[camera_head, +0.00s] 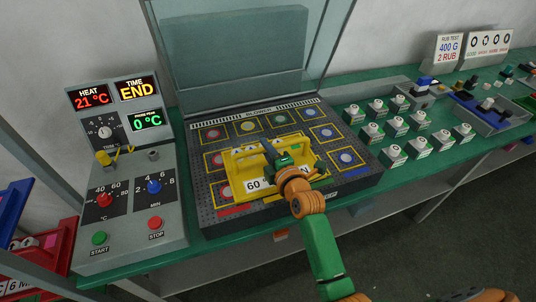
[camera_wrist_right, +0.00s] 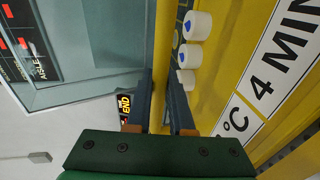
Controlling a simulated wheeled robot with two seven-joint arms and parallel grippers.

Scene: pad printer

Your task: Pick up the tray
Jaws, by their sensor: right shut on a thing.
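The yellow tray (camera_head: 237,161) is over the dark bed of the open dryer in the head view, with a white label reading 60 °C. I cannot tell whether it touches the bed. Several white round pieces (camera_wrist_right: 199,25) with blue marks sit inside the tray. My left gripper is not in view.
The dryer's glass lid (camera_head: 235,50) stands raised behind the tray. A control panel (camera_head: 128,195) stands at the left, showing 21 °C and END. Several small white blocks (camera_head: 393,155) stand on the green bench at the right. A red bin (camera_head: 50,255) is at the lower left.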

